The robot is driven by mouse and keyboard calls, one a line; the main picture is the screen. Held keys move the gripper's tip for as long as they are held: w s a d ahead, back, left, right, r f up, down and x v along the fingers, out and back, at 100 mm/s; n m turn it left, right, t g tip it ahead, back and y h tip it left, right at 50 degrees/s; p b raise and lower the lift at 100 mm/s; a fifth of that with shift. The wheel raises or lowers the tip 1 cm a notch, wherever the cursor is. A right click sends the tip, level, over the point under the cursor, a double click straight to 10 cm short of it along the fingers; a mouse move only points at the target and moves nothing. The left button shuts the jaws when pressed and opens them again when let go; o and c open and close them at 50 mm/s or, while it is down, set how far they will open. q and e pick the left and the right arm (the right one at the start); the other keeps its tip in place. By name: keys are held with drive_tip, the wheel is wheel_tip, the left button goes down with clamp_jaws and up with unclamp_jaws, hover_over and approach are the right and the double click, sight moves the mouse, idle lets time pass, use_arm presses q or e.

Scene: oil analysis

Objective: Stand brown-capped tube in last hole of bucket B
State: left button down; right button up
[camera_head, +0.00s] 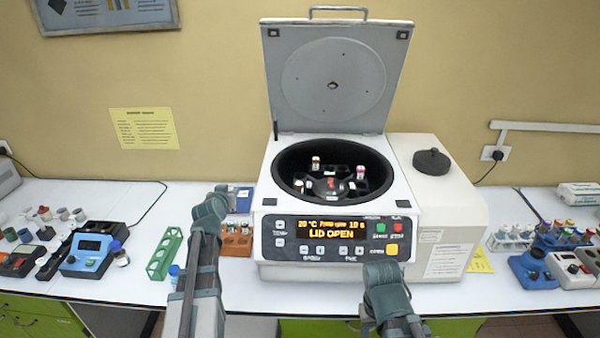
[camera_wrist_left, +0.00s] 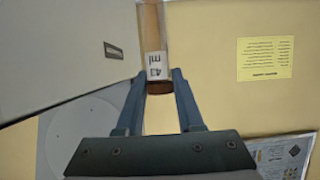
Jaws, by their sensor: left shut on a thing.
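My left gripper (camera_wrist_left: 160,76) is shut on a tube (camera_wrist_left: 152,25) with brown contents and a white printed label; a dark brown end shows between the fingertips in the left wrist view. Bucket letters are too small to read. My right gripper (camera_head: 380,272) is low, in front of the centrifuge.
An orange rack (camera_head: 237,245) with tubes stands left of the centrifuge, partly behind my left arm. A green rack (camera_head: 164,254) lies further left, near a blue device (camera_head: 90,255). Tube racks (camera_head: 560,235) and devices stand at the right. The raised lid (camera_head: 334,80) stands behind the bowl.

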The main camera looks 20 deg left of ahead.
use_arm(q)
wheel_tip(320, 180, up, 13)
drive_tip(key=n+g+y+p, duration=1)
drive_tip(key=n+g, duration=0.3)
drive_tip(key=n, duration=0.2)
drive_tip(key=shift+s+d+r+n+g+p, duration=0.15)
drive_tip(key=shift+s+d+n+g+p, duration=0.15)
drive_tip(key=shift+g+p, duration=0.15)
